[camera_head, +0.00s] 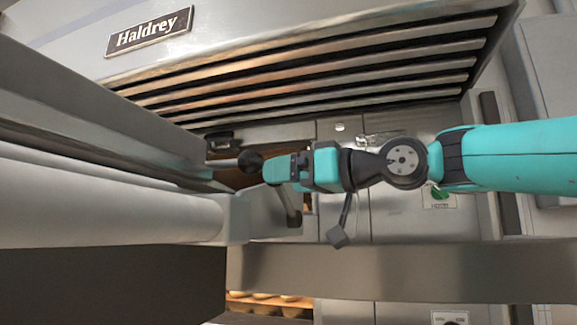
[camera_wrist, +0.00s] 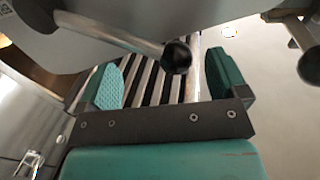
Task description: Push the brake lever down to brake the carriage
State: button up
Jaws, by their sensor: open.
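The brake lever appears to be a thin metal rod (camera_wrist: 118,36) with a black ball knob (camera_wrist: 176,57); the knob (camera_head: 250,160) also shows in the head view, with the rod running left from it. My gripper (camera_head: 270,168) is just right of the knob. In the wrist view its two teal fingers (camera_wrist: 163,75) are open and apart, with the knob showing between them near the tips. Nothing is held. I cannot tell whether a finger touches the knob. The carriage (camera_head: 110,200), grey metal with a thick pale bar, fills the left of the head view.
The oven hood with the Haldrey plate (camera_head: 149,31) and slatted vents (camera_head: 320,70) is above. A short grey handle (camera_head: 291,207) with a dark end hangs below my gripper. Another dark knob (camera_wrist: 311,66) is at the right of the wrist view. Round baked goods show in a lower opening (camera_head: 265,297).

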jog(key=shift+w+a, duration=0.2)
jog(key=shift+a, duration=0.2)
